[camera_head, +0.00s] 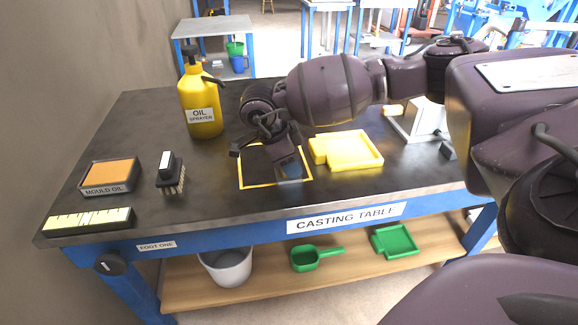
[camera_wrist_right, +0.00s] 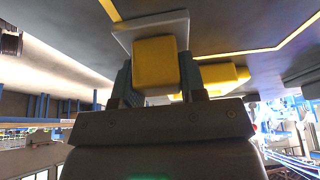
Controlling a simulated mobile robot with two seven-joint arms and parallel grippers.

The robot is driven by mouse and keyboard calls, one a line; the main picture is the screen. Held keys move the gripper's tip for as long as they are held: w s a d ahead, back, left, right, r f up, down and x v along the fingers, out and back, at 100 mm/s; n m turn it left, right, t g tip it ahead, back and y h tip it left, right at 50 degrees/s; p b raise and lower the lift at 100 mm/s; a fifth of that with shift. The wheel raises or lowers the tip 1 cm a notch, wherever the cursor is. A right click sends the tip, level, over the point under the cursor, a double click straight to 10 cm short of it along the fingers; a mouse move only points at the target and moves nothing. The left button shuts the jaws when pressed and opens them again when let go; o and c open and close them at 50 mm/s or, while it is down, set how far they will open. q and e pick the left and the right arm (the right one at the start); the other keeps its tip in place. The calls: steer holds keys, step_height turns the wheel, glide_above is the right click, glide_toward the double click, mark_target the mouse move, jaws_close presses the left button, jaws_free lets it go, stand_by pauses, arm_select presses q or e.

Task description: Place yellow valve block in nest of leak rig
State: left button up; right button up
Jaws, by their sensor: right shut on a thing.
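My right gripper (camera_head: 288,168) is low over the yellow-outlined square on the casting table. In the right wrist view, the gripper (camera_wrist_right: 157,78) is shut on the yellow valve block (camera_wrist_right: 155,63), which sits between its two fingers. A pale grey plate (camera_wrist_right: 150,26) shows just beyond the block; I cannot tell whether it is joined to the block. In the head view the block is mostly hidden by the gripper and wrist. A white angular fixture (camera_head: 418,122), perhaps the leak rig, stands at the table's right, partly behind my arm; its nest is not clear. My left gripper is not in view.
A yellow tray-like mould (camera_head: 355,150) lies right of the outlined square. A yellow oil sprayer (camera_head: 203,105) stands at the back left. A brush (camera_head: 170,178), a mould oil tray (camera_head: 109,175) and a yellow scale strip (camera_head: 88,220) lie left. The front middle of the table is clear.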

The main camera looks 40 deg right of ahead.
steer(key=shift+r, duration=0.55)
arm_select(q)
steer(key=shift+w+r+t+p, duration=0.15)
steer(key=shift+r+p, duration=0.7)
steer(key=shift+p, duration=0.15)
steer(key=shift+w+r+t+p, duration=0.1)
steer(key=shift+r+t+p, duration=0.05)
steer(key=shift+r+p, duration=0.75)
arm_select(e)
step_height(320, 180, up, 19)
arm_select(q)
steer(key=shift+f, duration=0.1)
